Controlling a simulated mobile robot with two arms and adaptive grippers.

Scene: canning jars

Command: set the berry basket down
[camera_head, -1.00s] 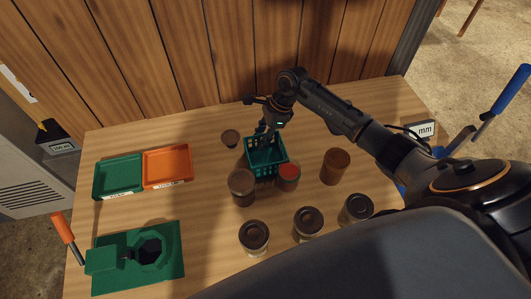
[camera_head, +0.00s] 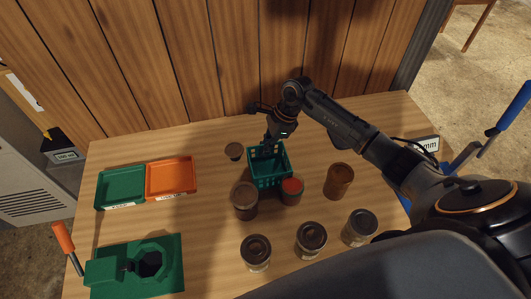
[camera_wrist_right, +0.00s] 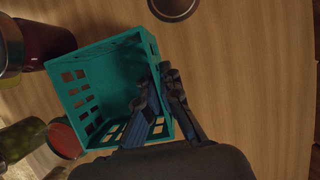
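The berry basket (camera_head: 270,181) is a teal, open-topped basket with slotted walls. It is upright at the middle of the table, close behind a red-lidded jar (camera_head: 292,188). I cannot tell whether its base touches the wood. My right gripper (camera_head: 270,146) reaches down to the basket's back wall. In the right wrist view the basket (camera_wrist_right: 97,62) shows empty, and the right gripper (camera_wrist_right: 153,90) has one finger inside the wall and one outside, closed on it. My left gripper is not in view.
A dark-lidded jar (camera_head: 244,198) stands left of the red-lidded one, an amber jar (camera_head: 338,180) right. Several jars line the front. Green (camera_head: 121,188) and orange (camera_head: 171,177) trays and a green fixture (camera_head: 160,285) are left.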

